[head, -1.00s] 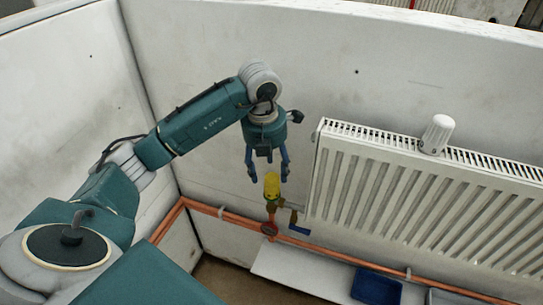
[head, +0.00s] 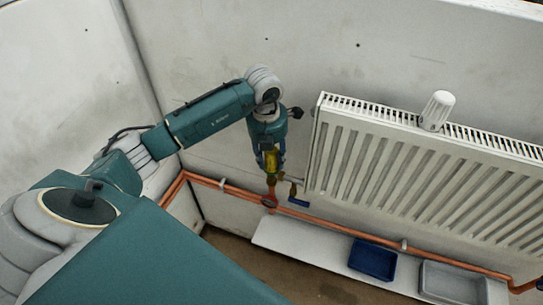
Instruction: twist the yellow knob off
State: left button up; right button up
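The yellow knob (head: 271,161) sits upright on the valve (head: 270,182) at the lower left of the radiator, on a copper pipe. My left gripper (head: 271,165) points down over it, with a finger on each side, close against the knob. It looks shut on the knob; the fingers partly cover its sides and top. My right gripper is not in view.
A blue lever (head: 299,202) is beside the valve. A blue tray (head: 373,260) and a grey tray (head: 452,284) lie on a white shelf (head: 318,256) below.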

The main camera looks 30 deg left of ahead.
pick_arm(q)
jog(key=shift+w+r, duration=0.1)
jog(key=c, duration=0.3)
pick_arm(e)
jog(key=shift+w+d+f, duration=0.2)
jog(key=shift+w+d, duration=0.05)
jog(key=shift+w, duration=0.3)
pick_arm(q)
jog(key=shift+d, duration=0.1)
jog(key=shift+n, duration=1.1)
jog(key=n+p, duration=0.1)
jog(key=n, duration=0.3)
jog(key=shift+d+y, duration=0.1)
jog(key=shift+y, duration=0.3)
jog(key=n+p, duration=0.1)
jog(key=n, duration=0.3)
jog(key=shift+d+n+g, duration=0.15)
jog(key=shift+n+g, duration=0.15)
jog(key=shift+n, duration=0.7)
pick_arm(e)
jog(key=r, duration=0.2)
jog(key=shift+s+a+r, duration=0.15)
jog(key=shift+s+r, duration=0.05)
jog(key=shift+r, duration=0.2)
